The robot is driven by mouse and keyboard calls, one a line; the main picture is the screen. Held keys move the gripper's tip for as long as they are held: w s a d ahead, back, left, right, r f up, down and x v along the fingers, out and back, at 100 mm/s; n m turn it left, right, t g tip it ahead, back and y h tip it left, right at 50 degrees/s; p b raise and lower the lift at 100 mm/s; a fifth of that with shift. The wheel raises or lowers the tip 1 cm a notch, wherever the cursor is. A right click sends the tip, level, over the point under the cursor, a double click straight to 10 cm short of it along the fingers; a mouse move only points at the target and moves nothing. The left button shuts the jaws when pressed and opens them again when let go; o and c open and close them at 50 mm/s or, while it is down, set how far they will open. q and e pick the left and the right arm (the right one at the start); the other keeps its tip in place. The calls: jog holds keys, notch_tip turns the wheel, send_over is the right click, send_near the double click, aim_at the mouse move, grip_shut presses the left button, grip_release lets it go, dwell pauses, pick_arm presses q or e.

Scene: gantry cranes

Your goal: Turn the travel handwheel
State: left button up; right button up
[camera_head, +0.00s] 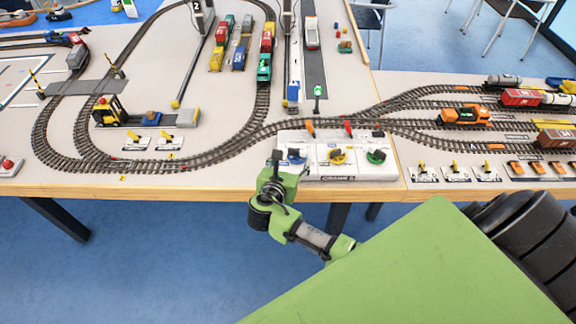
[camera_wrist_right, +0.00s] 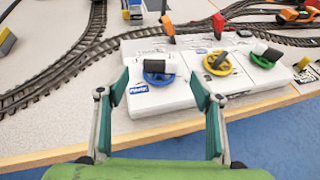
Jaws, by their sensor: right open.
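A white control box (camera_head: 350,171) at the table's front edge carries a blue, a yellow and a green handwheel in a row. The blue handwheel (camera_wrist_right: 158,79) is leftmost, with a dark and light knob on top and a small blue label beside it; the label is too small to read. The yellow handwheel (camera_wrist_right: 217,63) and green handwheel (camera_wrist_right: 264,57) are to its right. My right gripper (camera_wrist_right: 160,88) is open and empty, its fingertips on either side of the blue handwheel in the wrist view. I cannot tell whether they touch it. My left gripper is out of view.
Red and orange levers (camera_head: 348,127) stand at the box's back edge. Rail tracks (camera_head: 230,148) run behind the box. Small yellow levers on white plates (camera_head: 455,172) stand to its right. The wooden table edge (camera_head: 180,192) lies in front, with open floor beyond.

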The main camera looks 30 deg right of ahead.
jog(key=v, duration=0.4)
